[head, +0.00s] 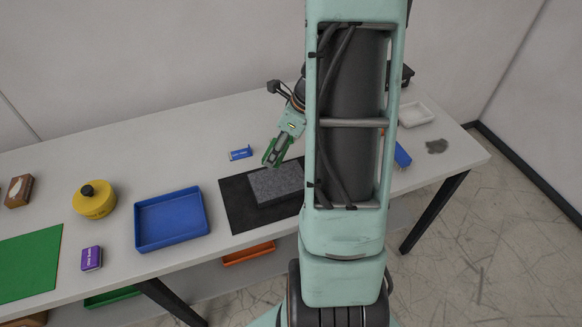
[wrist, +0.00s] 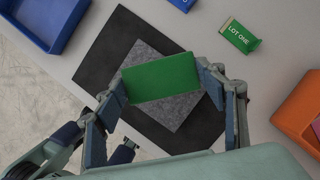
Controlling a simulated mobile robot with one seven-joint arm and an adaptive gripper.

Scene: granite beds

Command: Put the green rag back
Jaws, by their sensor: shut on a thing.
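The green rag (wrist: 160,78) shows in the wrist view as a flat green rectangle between the two fingers of my gripper (head: 274,156). My gripper is shut on it. Below it lies a speckled grey granite block (wrist: 166,112) on a black mat (wrist: 98,62). In the head view the granite block (head: 276,184) sits on the right part of the black mat (head: 238,207), and my gripper is at its far left edge. The rag appears to be above the block; I cannot tell its exact height.
A blue tray (head: 172,219) stands left of the mat. A small blue box (head: 240,153) lies behind it, and a green "LOT ONE" box (wrist: 240,37) lies near. An orange tray (wrist: 300,112) stands on the other side. A yellow tin (head: 94,203) and green mat (head: 30,264) are farther left.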

